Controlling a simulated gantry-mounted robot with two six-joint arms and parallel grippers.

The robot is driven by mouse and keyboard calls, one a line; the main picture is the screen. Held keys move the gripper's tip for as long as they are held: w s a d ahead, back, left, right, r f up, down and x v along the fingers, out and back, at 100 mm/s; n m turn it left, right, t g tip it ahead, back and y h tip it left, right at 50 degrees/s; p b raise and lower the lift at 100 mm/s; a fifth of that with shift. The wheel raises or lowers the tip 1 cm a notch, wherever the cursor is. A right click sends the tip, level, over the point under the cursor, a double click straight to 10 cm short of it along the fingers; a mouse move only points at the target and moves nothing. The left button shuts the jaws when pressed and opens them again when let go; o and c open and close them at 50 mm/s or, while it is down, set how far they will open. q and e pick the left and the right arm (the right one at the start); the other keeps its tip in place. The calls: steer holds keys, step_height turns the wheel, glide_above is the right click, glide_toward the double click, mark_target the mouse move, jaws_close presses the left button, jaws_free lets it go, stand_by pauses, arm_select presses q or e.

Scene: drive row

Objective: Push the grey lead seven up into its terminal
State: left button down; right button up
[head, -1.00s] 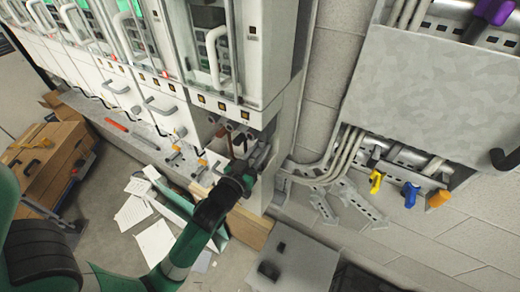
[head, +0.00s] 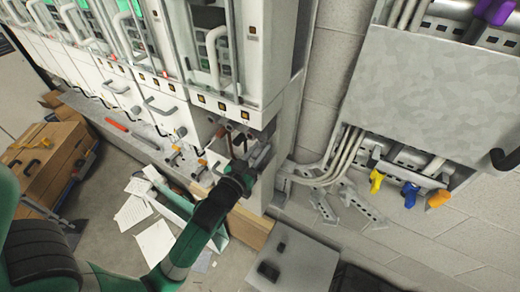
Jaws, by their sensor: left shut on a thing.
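My left arm comes in from the lower left, and its gripper (head: 251,160) is at the open bay at the bottom of the right-hand cabinet (head: 233,112). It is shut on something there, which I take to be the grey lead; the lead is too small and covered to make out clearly. Dark round terminals (head: 238,137) show just above and left of the gripper. The lead's end and its own terminal are hidden by the gripper and the bay's edge. My right gripper is not in view.
A wooden beam (head: 250,228) and a grey box (head: 300,265) lie below the bay. Papers (head: 155,242) are on the floor. Conduits (head: 325,170) run along the wall at right, near yellow (head: 376,181), blue (head: 410,194) and orange (head: 438,199) connectors.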

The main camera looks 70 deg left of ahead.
arm_select(q)
step_height(320, 180, up, 3)
steer(key=shift+f+p, duration=0.1)
steer(key=shift+p, duration=1.15)
steer(key=shift+f, duration=0.1)
steer(key=c, duration=0.7)
jaws_free()
steer(key=shift+f, duration=0.1)
steer(key=b+v, duration=0.1)
steer(key=v, duration=1)
steer(key=shift+s+d, duration=0.2)
steer(key=shift+s, duration=0.05)
